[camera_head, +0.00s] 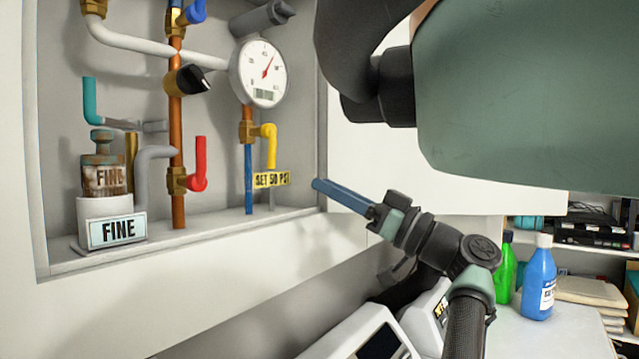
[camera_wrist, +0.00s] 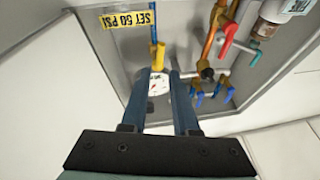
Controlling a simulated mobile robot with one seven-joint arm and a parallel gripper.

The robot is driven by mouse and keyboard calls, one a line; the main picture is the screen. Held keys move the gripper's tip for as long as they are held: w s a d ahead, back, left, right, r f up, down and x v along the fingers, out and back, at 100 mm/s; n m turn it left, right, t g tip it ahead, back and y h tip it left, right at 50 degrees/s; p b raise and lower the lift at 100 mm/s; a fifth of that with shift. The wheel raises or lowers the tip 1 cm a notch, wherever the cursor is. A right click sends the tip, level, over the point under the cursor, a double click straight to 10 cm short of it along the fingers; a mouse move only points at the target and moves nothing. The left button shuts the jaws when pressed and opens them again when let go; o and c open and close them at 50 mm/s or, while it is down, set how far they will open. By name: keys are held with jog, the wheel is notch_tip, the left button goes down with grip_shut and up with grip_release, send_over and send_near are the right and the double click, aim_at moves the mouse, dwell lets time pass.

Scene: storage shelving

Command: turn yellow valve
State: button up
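The yellow valve (camera_head: 268,143) has a bent handle hanging down from a brass fitting below the pressure gauge (camera_head: 262,72). A "SET 50 PSI" tag (camera_head: 272,179) is at its lower end. My gripper (camera_head: 318,185) has blue fingers and is to the right of the valve, apart from it, by the cabinet's right edge. In the wrist view my gripper (camera_wrist: 160,76) is open and empty. There the yellow valve (camera_wrist: 159,56) appears just beyond the gap between the fingertips, with the gauge (camera_wrist: 159,86) seen between the fingers.
A red valve (camera_head: 198,165), a black knob (camera_head: 190,80) and copper pipes share the recessed cabinet. A "FINE" jar (camera_head: 103,170) stands at its lower left. The cabinet's lower ledge (camera_head: 210,240) is close to my gripper. Green and blue bottles (camera_head: 538,278) stand at right.

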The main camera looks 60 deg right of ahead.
jog(key=shift+s+d+r+g+h+p, duration=0.1)
jog(key=shift+r+g+h+p, duration=0.2)
jog(key=shift+r+h+p, duration=0.15)
jog(key=shift+c, duration=1.1)
jog(key=shift+r+n+g+h+p, duration=0.4)
jog(key=shift+n+h+p, duration=0.15)
jog(key=shift+n, duration=0.15)
grip_shut()
jog(key=w+a+r+n+g+h+p, duration=0.2)
jog(key=a+n+h+p, duration=0.1)
jog(key=a+n+p, duration=0.25)
jog(key=w+a+r+n+g+h+p, duration=0.2)
jog(key=w+a+r+n+g+p, duration=0.15)
jog(key=n, duration=0.35)
jog(key=a+r+p+x, duration=0.1)
jog(key=p+x, duration=0.5)
jog(key=x, duration=0.3)
jog(key=shift+m+t, duration=0.25)
jog(key=shift+t, duration=0.1)
jog(key=s+d, duration=0.1)
jog(key=s+d+f+p, duration=0.1)
jog(key=d+p, duration=0.1)
jog(key=shift+s+d+f, duration=0.2)
jog(key=shift+s+f, duration=0.2)
